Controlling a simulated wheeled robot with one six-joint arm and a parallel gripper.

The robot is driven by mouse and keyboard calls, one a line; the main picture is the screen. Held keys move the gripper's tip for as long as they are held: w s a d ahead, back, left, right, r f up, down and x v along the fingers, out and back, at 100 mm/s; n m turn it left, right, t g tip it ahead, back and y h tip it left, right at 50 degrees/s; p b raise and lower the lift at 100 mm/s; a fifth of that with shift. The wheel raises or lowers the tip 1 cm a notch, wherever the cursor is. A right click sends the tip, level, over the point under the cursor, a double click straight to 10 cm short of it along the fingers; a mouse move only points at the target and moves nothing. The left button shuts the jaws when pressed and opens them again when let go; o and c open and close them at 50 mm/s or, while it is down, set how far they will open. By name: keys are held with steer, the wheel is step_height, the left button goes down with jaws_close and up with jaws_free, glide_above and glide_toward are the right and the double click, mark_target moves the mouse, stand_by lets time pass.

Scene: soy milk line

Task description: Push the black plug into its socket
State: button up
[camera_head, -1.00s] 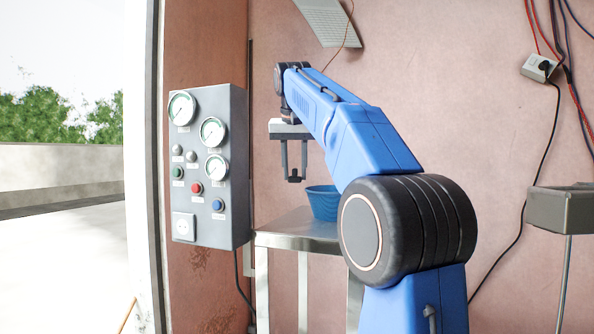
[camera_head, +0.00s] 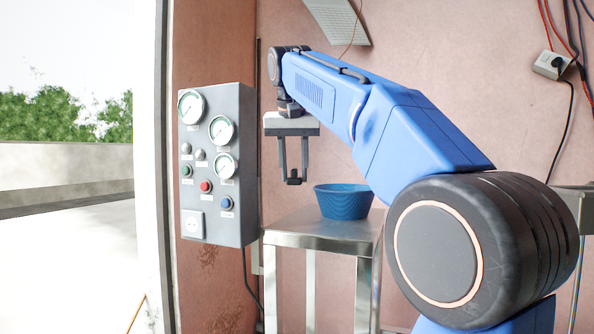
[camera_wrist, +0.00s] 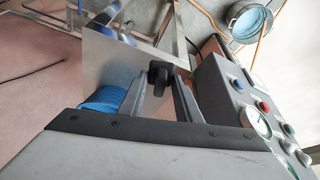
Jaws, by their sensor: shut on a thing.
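My gripper (camera_head: 293,180) hangs with its fingers down, shut on a small black plug (camera_head: 293,177). The plug also shows between the fingertips in the wrist view (camera_wrist: 158,72). A white socket plate (camera_head: 192,225) is at the lower left of the grey control panel's front face, and nothing is in it. My gripper is apart from the panel, to its right in the head view and above the level of the socket. In the wrist view I cannot make out the socket.
The grey panel (camera_head: 248,165) carries gauges and coloured buttons. A blue bowl (camera_head: 342,202) stands on a metal table (camera_head: 310,232), right of my gripper. A wall outlet (camera_head: 549,66) with a black plug and cable is at the right. A metal bucket (camera_wrist: 247,22) shows in the wrist view.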

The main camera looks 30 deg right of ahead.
steer(key=s+a, duration=0.8)
stand_by(0.6)
steer(key=shift+a, duration=0.1)
